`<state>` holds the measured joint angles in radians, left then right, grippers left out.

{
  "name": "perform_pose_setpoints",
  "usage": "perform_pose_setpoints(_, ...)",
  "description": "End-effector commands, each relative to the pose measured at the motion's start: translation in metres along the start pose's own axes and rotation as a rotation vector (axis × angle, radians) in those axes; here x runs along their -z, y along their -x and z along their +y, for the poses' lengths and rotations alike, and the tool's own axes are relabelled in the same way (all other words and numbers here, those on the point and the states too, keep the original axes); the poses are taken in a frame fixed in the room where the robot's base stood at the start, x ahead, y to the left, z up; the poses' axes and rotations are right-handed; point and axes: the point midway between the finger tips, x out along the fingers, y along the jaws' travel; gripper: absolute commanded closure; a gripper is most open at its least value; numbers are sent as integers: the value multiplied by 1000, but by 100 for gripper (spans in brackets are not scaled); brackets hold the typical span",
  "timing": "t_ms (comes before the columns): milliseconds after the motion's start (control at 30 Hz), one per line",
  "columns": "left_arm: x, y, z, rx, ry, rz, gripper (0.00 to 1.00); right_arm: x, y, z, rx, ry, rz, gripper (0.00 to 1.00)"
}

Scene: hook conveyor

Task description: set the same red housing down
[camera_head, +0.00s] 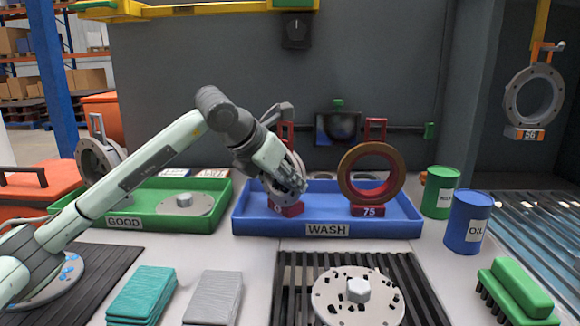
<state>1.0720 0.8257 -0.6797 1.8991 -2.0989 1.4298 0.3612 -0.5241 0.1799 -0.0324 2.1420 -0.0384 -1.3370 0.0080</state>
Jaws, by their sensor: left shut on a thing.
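My left gripper (292,186) reaches in from the left and is shut on a red housing. The gripper and wrist hide most of that housing; its red foot (287,211) shows below the fingers and part of its red top handle shows behind the wrist. The foot is over the left part of the blue WASH tray (395,227); I cannot tell whether it touches the tray floor. A second red housing (348,186), a ring with a tan face and a foot marked 75, stands upright in the right part of that tray. My right gripper is not in view.
A green GOOD tray (185,226) holding a grey disc cover (184,203) is to the left. Green (440,190) and blue OIL (467,222) cans stand right of the WASH tray. In front are a slatted rack, pads and a green brush (518,290). A grey housing (534,97) hangs at right.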

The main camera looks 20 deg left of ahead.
Motion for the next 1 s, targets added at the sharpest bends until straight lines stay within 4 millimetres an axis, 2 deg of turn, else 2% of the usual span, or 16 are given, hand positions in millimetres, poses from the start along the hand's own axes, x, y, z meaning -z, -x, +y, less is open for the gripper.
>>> perform_pose_setpoints(367, -2, 0, 0, -2, -3, -15, 100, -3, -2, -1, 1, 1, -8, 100)
perform_pose_setpoints(400, 2, -2, 0, 0, -1, -3, 78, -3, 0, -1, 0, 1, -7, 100)
perform_pose_setpoints(567, 2, -2, 0, 0, -1, -3, 60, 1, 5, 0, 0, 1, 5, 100)
perform_pose_setpoints(867, 1, -1, 0, 0, -1, -3, 60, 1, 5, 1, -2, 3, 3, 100)
perform_pose_setpoints(1000, 0, 11, 0, 0, -2, -7, 60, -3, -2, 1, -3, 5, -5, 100)
